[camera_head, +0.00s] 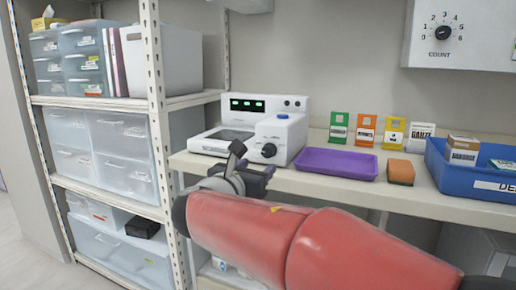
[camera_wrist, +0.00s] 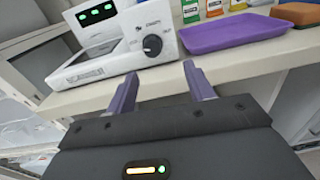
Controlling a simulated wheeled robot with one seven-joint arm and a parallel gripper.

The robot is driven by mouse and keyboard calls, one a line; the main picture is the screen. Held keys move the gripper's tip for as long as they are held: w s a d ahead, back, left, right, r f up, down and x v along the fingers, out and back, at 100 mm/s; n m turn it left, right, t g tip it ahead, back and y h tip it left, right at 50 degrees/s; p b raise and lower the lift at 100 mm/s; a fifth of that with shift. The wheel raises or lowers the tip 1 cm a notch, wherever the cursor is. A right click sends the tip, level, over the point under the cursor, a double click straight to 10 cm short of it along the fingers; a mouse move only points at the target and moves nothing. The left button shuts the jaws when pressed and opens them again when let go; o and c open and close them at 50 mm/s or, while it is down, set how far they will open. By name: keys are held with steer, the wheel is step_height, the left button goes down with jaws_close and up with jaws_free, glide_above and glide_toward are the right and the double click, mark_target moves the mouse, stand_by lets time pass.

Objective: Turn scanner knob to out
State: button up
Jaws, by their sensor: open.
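The scanner (camera_head: 285,128) is a white box with green displays and a blue button, standing on the counter. Its black knob (camera_head: 269,150) is on the front face at the lower right. In the wrist view the knob (camera_wrist: 152,45) shows a white pointer mark, with small lettering around it too blurred to read surely. My gripper (camera_head: 240,160) is in front of the scanner, just left of the knob in the head view. In the wrist view my gripper (camera_wrist: 160,82) has its two fingers apart with nothing between them, below and short of the knob.
A purple tray (camera_head: 338,164) lies right of the scanner, with an orange-brown sponge (camera_head: 401,172) beside it. Several coloured packets stand behind. A blue bin (camera_head: 470,185) is at the right end. A shelf rack (camera_head: 157,100) stands at the left, close to the counter (camera_head: 310,184).

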mark_target(266, 154)
steer(key=shift+n+t, duration=0.3)
steer(key=x, duration=0.5)
steer(key=a+p+x, duration=0.1)
steer(key=x, duration=0.1)
steer(key=shift+w+r, duration=0.2)
steer(key=shift+w, duration=0.3)
steer(key=shift+d, duration=0.1)
steer(key=c, duration=1)
